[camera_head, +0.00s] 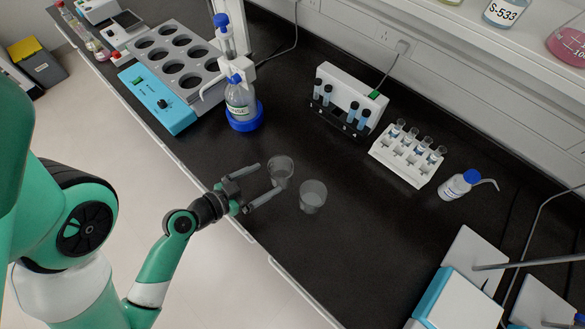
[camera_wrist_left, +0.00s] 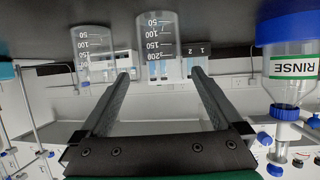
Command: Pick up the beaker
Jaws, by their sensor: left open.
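Two clear glass beakers stand upright on the black bench. The first beaker (camera_head: 281,171) is just ahead of my left gripper (camera_head: 270,179), in line with the gap between its fingers. In the left wrist view, which is upside down, the first beaker (camera_wrist_left: 157,45) shows between and beyond the fingertips (camera_wrist_left: 161,74). The second beaker (camera_wrist_left: 95,50) shows left of them. My right gripper is not in view.
A bottle labelled RINSE (camera_wrist_left: 295,70) on a blue base (camera_head: 244,117) stands back left, near a blue-fronted multi-well heater (camera_head: 157,101). A white tube unit (camera_head: 344,92), a tube rack (camera_head: 411,158) and a wash bottle (camera_head: 457,185) stand behind the beakers.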

